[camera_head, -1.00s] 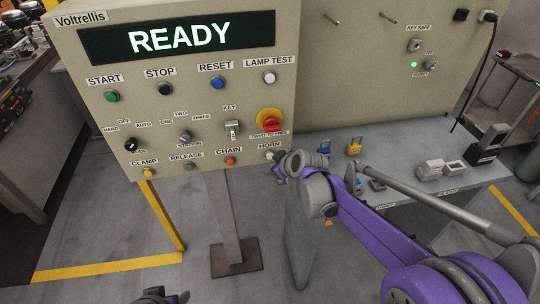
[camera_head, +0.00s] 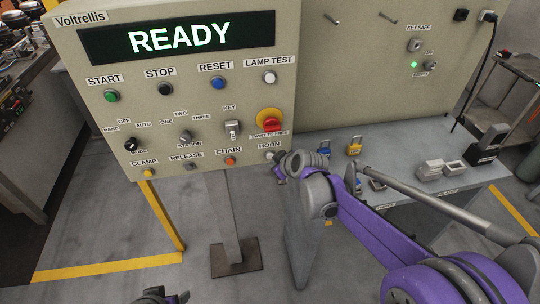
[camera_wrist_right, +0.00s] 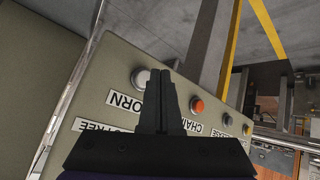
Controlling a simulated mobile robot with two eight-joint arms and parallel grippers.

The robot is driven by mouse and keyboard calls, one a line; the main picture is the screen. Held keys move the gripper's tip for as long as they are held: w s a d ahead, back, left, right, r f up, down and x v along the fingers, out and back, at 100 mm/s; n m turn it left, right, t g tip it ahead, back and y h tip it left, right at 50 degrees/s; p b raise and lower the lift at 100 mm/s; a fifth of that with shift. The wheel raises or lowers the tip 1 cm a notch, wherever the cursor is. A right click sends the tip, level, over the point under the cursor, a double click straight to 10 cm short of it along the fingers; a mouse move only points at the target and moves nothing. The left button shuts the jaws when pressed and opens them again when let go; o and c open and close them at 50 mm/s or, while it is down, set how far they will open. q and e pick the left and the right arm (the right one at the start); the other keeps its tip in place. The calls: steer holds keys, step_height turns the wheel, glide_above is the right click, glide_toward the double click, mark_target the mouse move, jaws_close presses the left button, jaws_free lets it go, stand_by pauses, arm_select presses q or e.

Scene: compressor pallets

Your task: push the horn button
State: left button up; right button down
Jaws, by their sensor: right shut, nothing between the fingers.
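The horn button (camera_wrist_right: 141,79) is a pale round button in a metal ring, beside the HORN label in the right wrist view. In the head view the horn button (camera_head: 269,155) sits at the lower right of the control panel, partly covered by my right gripper (camera_head: 278,161). My right gripper (camera_wrist_right: 161,73) is shut and empty. Its fingertips overlap the right edge of the button in the wrist view; I cannot tell whether they touch it.
The orange chain button (camera_wrist_right: 197,105) is the near neighbour of the horn button. The red twist-to-free knob (camera_head: 270,122) is just above it. The display (camera_head: 178,38) reads READY. A grey table (camera_head: 410,195) with padlocks stands to the right.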

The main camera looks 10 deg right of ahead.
steer(key=shift+w, duration=0.1)
steer(key=shift+w, duration=0.35)
steer(key=shift+w, duration=0.5)
stand_by(0.9)
steer(key=shift+s, duration=1)
steer(key=shift+s, duration=3)
